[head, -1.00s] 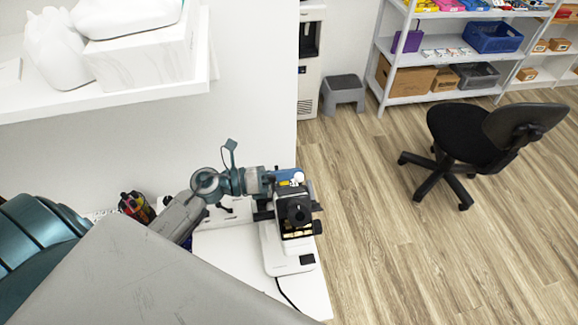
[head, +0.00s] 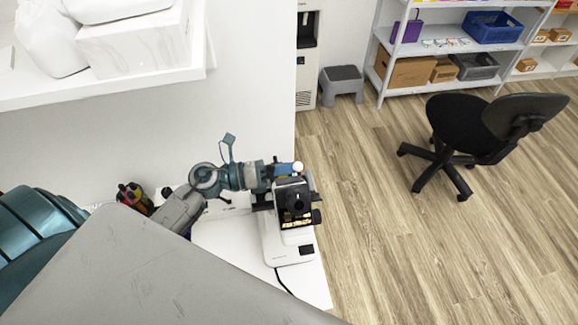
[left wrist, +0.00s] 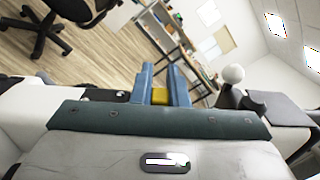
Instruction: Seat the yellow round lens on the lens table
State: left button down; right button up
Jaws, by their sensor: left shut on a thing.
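My left gripper (head: 284,169) is at the upper back of a white and black lens instrument (head: 292,240), beside its white ball knob (head: 298,167). In the left wrist view its two blue fingers (left wrist: 160,88) are shut on the yellow lens (left wrist: 160,97), of which only a small yellow part shows between them. In the head view I cannot make out the lens at the fingers. The lens table is not clearly visible in either view, so I cannot tell whether the lens touches it. My right gripper is not in view.
The instrument stands on a white desk (head: 222,238) near its right edge, with a black cable at its front. A cup of coloured pens (head: 134,198) stands behind my left arm. A white shelf (head: 100,88) juts out above. A black chair (head: 460,140) stands on open floor.

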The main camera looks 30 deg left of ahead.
pick_arm(q)
jog(key=shift+s+d+f+b, duration=0.1)
jog(key=shift+s+f+b, duration=0.05)
jog(key=shift+f+b, duration=0.2)
dwell(0.4)
jog(key=c, duration=1.4)
grip_release()
jog(key=shift+c, duration=0.2)
jog(key=shift+o, duration=0.5)
jog(key=shift+s+d+r, duration=0.1)
jog(key=shift+s, duration=0.15)
jog(key=shift+w+f, duration=0.1)
jog(key=shift+f, duration=0.1)
